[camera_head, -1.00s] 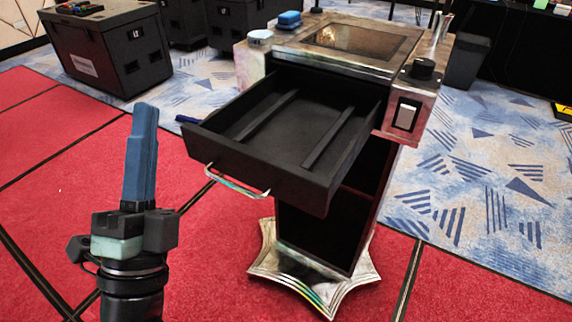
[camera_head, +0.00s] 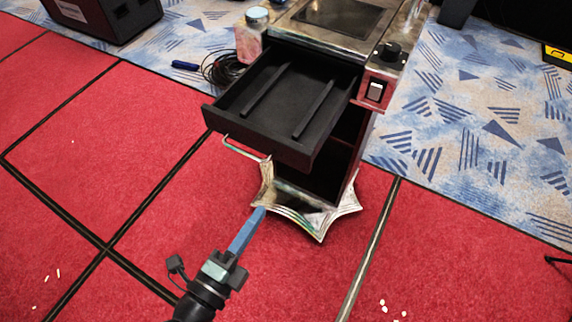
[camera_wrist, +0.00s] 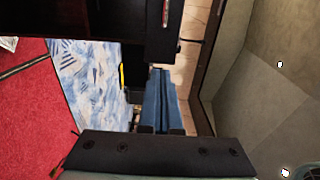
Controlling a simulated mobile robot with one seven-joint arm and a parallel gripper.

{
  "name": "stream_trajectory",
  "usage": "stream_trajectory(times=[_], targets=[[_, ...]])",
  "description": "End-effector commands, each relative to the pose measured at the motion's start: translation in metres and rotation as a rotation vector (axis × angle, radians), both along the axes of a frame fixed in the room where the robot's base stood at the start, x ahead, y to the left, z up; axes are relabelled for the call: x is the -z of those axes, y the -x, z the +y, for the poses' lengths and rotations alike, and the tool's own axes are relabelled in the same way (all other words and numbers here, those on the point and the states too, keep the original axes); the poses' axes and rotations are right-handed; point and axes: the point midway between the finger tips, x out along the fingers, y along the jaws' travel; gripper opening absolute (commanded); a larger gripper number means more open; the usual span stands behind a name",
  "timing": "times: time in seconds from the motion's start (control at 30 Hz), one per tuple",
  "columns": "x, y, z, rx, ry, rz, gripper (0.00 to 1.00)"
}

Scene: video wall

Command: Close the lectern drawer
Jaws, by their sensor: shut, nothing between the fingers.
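The lectern (camera_head: 345,20) stands right of centre in the head view. Its black drawer (camera_head: 292,152) is pulled out toward the lower left and is empty apart from two raised strips on its floor. A metal handle (camera_head: 243,150) is on the drawer front. My gripper (camera_head: 261,211) is shut and empty, with blue fingers pointing up and right. In the head view it appears below the handle, apart from it, with its tips overlapping the edge of the lectern's star-shaped base (camera_head: 300,212). In the wrist view the blue fingers (camera_wrist: 158,76) appear close to a dark panel.
A bottle (camera_head: 250,30) and coiled black cable (camera_head: 222,70) are beside the lectern. A blue marker-like item (camera_head: 186,65) lies on the patterned carpet. A black case (camera_head: 112,15) stands at the upper left. Red floor left of the drawer is mostly clear, with small white bits.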

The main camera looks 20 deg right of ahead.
Motion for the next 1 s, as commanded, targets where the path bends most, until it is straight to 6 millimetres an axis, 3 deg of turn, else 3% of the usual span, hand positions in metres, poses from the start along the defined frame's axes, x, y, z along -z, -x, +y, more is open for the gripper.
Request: stream_trajectory(times=[0.5,0.7,1.0], targets=[[-0.002,-0.063,-0.081,0.001,0.000,-0.002,0.00],[-0.001,-0.073,-0.093,-0.001,0.000,-0.002,0.00],[-0.001,-0.075,-0.095,-0.002,0.001,-0.002,0.00]])
